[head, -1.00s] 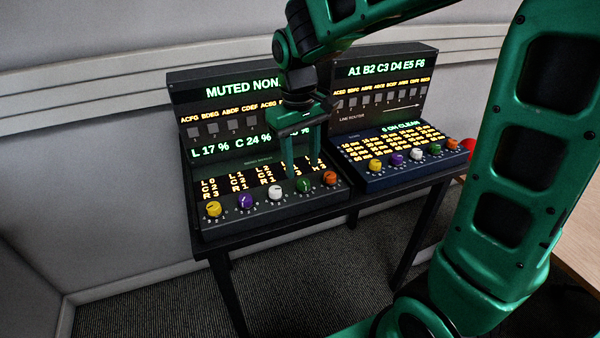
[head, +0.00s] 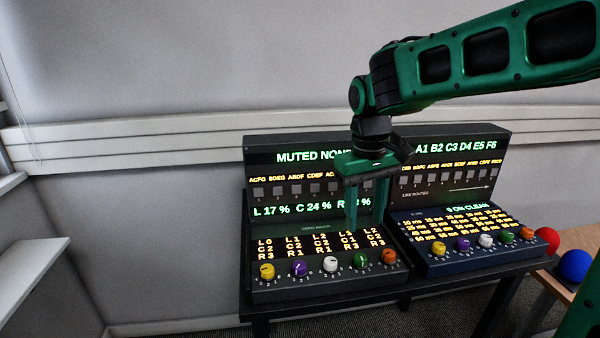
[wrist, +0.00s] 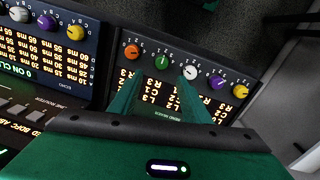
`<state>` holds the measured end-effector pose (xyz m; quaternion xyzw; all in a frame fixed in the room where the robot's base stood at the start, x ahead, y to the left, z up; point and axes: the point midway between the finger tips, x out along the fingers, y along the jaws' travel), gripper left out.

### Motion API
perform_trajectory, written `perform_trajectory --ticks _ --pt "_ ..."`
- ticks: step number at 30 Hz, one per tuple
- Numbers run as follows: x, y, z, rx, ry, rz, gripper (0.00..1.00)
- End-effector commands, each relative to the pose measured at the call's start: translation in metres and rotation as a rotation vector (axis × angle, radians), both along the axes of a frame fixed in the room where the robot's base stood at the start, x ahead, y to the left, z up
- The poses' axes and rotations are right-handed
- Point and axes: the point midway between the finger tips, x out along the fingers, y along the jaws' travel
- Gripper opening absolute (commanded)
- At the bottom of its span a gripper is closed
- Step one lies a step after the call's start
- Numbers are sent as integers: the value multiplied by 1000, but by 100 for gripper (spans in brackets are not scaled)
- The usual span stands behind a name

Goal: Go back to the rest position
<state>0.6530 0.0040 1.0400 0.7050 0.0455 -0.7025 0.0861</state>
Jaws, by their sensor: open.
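My gripper (head: 367,205) is green and open, with its fingers pointing down in front of the left console (head: 330,287). In the head view its fingertips are above the console's sloped face, near the green knob (head: 361,258), and hold nothing. In the wrist view both fingers (wrist: 160,95) reach over the console's lit text toward the white knob (wrist: 190,72) and green knob (wrist: 162,62), with nothing between them. I cannot tell the exact gap between fingertips and console. My arm reaches in from the upper right and hides part of both upright displays.
A right console (head: 465,262) with its own coloured knobs stands beside the left one on a dark table (head: 290,309). A red ball (head: 547,240) and a blue ball (head: 574,265) are at the far right. A wall rail (head: 180,133) runs behind.

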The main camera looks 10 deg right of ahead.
Motion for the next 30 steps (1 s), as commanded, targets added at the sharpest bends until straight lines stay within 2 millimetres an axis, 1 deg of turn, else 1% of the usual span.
perform_trajectory --ticks 2,5,6,8,9,11,12,13,15,18,21,24,30 --pt "-9 -17 0 -2 -4 -42 44" --pt "-35 -55 -4 -5 -6 -143 44" --pt "-50 -74 -6 -4 -6 -197 44" --pt "-76 -101 -12 -1 -7 -286 44" --pt "-95 -117 -17 2 -8 -345 44" --pt "-124 -138 -24 10 -8 -431 44" --pt "-142 -149 -30 16 -8 -484 44" --pt "-155 -155 -34 21 -7 -521 44" --pt "-183 -166 -44 33 -5 -599 44" --pt "-212 -174 -56 51 -5 -679 44" --pt "-229 -176 -63 61 -5 -725 44" --pt "-235 -177 -67 65 -4 -743 44" --pt "-235 -177 -67 65 -3 -744 44"
